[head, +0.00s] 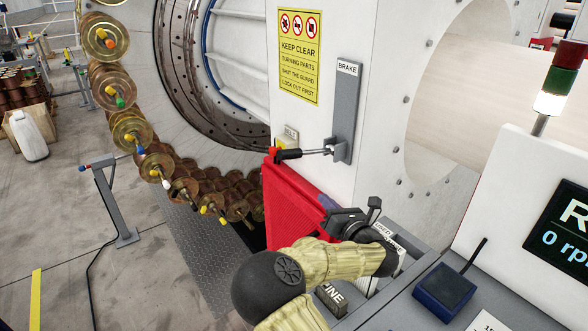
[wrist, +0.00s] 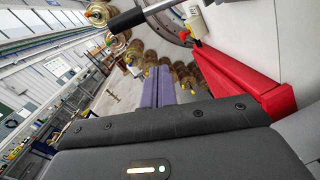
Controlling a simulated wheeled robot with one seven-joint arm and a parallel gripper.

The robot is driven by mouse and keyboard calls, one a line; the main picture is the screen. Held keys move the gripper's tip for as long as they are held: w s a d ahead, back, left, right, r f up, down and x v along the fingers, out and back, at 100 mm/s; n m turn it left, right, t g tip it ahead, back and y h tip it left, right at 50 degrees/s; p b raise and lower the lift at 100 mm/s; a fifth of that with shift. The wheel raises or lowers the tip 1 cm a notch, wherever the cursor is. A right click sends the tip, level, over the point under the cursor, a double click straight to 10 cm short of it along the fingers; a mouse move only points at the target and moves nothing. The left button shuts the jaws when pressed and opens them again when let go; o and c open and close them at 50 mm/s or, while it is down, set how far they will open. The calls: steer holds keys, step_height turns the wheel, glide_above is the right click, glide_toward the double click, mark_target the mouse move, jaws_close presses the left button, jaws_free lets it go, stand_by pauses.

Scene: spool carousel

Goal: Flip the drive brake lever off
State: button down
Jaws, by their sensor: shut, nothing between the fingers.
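The brake lever (head: 312,152) sticks out roughly level to the left from a grey plate (head: 347,115) under a BRAKE label. It has a metal rod and a black grip. In the wrist view the lever's black grip (wrist: 127,19) crosses the top edge, beyond my fingertips and apart from them. My gripper (head: 327,202) is below the lever in the head view, in front of the white machine wall and beside the red guard. In the wrist view its two purple fingers (wrist: 159,86) are together, with nothing held. The lever's pivot is out of the wrist view.
A red mesh guard (head: 291,203) stands close left of my gripper. Several spools (head: 131,128) hang on the carousel at left. A grey console (head: 405,300) with a dark blue box (head: 444,290) lies at the lower right. The space between fingers and lever looks clear.

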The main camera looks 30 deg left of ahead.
mark_target(306, 153)
steer(key=s+a+n+g, duration=0.1)
steer(key=s+a+n+y, duration=0.1)
steer(key=shift+s+a+r+n+g, duration=0.1)
steer(key=shift+a+r+n+g, duration=0.05)
steer(key=shift+a+n+g, duration=0.2)
steer(key=w+a+r+p, duration=0.4)
steer(key=w+a+p, duration=0.2)
steer(key=a+p, duration=0.2)
steer(key=shift+a+r, duration=0.15)
steer(key=shift+a, duration=0.35)
steer(key=shift+d, duration=0.1)
steer(key=shift+r, duration=0.1)
